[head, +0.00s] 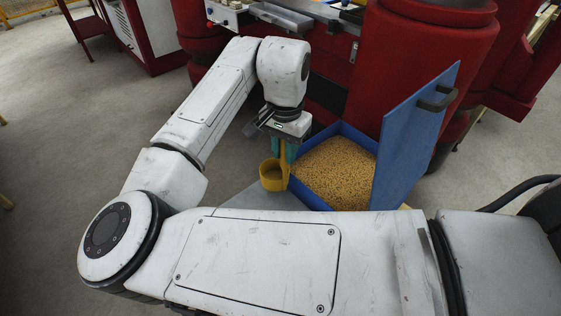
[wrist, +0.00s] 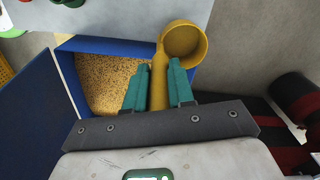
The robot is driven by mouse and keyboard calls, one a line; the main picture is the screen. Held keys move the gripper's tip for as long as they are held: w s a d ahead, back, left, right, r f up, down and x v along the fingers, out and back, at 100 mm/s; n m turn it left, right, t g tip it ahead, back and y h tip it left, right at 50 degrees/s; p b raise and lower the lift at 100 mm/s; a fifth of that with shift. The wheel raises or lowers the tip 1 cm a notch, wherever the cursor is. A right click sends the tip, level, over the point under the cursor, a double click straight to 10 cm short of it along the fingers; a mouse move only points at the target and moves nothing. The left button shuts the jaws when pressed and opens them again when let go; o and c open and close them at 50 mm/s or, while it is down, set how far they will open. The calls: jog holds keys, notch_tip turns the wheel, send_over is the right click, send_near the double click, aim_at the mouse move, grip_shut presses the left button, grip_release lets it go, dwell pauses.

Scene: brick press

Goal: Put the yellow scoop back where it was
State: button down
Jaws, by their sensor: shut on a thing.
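The yellow scoop (head: 272,178) is a round cup with a handle. It also shows in the wrist view (wrist: 184,42), with its cup beyond the fingertips and its handle between them. My gripper (wrist: 160,82) has teal fingers and is shut on the scoop's handle. In the head view my gripper (head: 283,150) points down and holds the scoop beside the left edge of the blue bin (head: 331,129). The cup looks empty in the wrist view. Whether the scoop touches anything below is unclear.
The blue bin holds yellow-brown grains, and its blue lid (head: 412,135) stands open at its right. A grey surface (head: 240,200) lies below the scoop, partly hidden by my arm. The red press (head: 425,60) stands behind the bin. Bare concrete floor lies to the left.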

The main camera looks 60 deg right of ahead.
jog(key=shift+w+a+f, duration=0.15)
jog(key=shift+f, duration=0.1)
jog(key=f, duration=0.3)
jog(key=shift+w+a+f+p, duration=0.2)
jog(key=shift+a+f+p, duration=0.05)
jog(key=shift+f+p, duration=0.15)
jog(key=c, duration=1)
grip_release()
jog(key=shift+o, duration=0.2)
notch_tip(320, 180, up, 12)
jog(key=b, duration=0.1)
